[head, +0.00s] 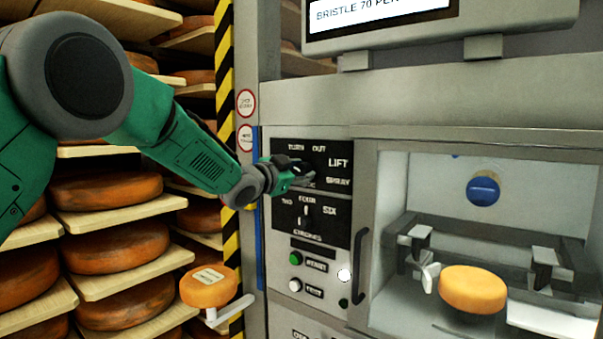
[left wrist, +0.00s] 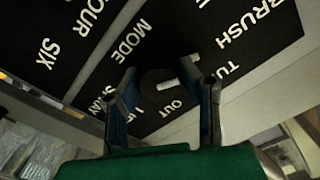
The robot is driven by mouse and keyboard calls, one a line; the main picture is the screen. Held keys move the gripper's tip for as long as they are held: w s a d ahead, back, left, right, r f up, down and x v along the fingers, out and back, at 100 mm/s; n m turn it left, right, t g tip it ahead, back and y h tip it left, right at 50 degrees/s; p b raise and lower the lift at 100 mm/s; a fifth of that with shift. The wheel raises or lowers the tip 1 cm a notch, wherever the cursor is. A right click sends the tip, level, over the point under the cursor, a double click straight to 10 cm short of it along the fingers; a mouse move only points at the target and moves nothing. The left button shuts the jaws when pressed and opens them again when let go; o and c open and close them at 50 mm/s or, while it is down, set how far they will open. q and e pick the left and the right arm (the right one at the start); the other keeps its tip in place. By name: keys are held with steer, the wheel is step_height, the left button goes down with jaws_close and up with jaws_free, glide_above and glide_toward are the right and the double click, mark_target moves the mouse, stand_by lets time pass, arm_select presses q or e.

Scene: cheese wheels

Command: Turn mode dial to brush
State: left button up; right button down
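The mode dial (left wrist: 160,88) is a dark round knob on a black panel (head: 331,160) with white labels. In the left wrist view, BRUSH and TURN stand to its right, OUT below, and MODE to its left. A short white mark shows at the dial's right side; I cannot tell exactly which label it points to. My left gripper (head: 299,172) is at the panel and hides the dial and the BRUSH label in the head view. In the left wrist view its two fingers (left wrist: 163,100) stand apart, one on each side of the dial; contact is unclear. My right gripper is out of view.
Below is a strokes dial (head: 305,213), with green and white buttons under it. A door handle (head: 360,266) and a glazed chamber holding a cheese wheel (head: 472,289) are right. A screen (head: 381,12) hangs above. Cheese shelves and a striped post (head: 225,70) are left.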

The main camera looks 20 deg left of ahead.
arm_select(q)
steer(key=o, duration=0.4)
steer(key=shift+f, duration=0.1)
steer(key=shift+c, duration=0.2)
steer(key=shift+s, duration=0.1)
steer(key=v, duration=1.1)
steer(key=shift+s+a, duration=0.2)
steer(key=shift+s, duration=0.15)
